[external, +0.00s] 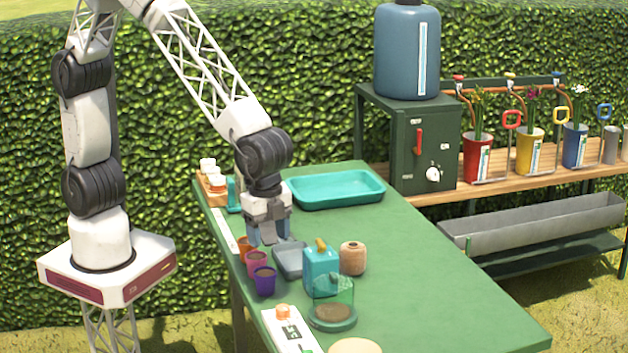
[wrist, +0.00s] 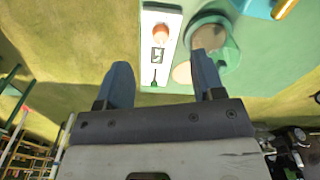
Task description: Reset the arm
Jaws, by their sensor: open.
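My gripper (external: 267,236) hangs from my arm over the left part of the green table (external: 430,270), pointing down beside the small pots. In the wrist view my gripper (wrist: 160,80) shows two blue fingers spread wide apart, with nothing held between them. In the external view, an orange pot (external: 244,246), a pink pot (external: 256,260) and a purple pot (external: 264,281) stand close to the gripper along the table's left edge. The exact gap between the fingertips and these things is hard to tell.
A teal watering can (external: 320,270), twine spool (external: 353,258) and clear-walled dish (external: 333,312) stand right of my gripper. A white panel (external: 289,332) lies at the front edge. A teal tray (external: 335,188) and green cabinet (external: 425,150) are behind. The table's right side is clear.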

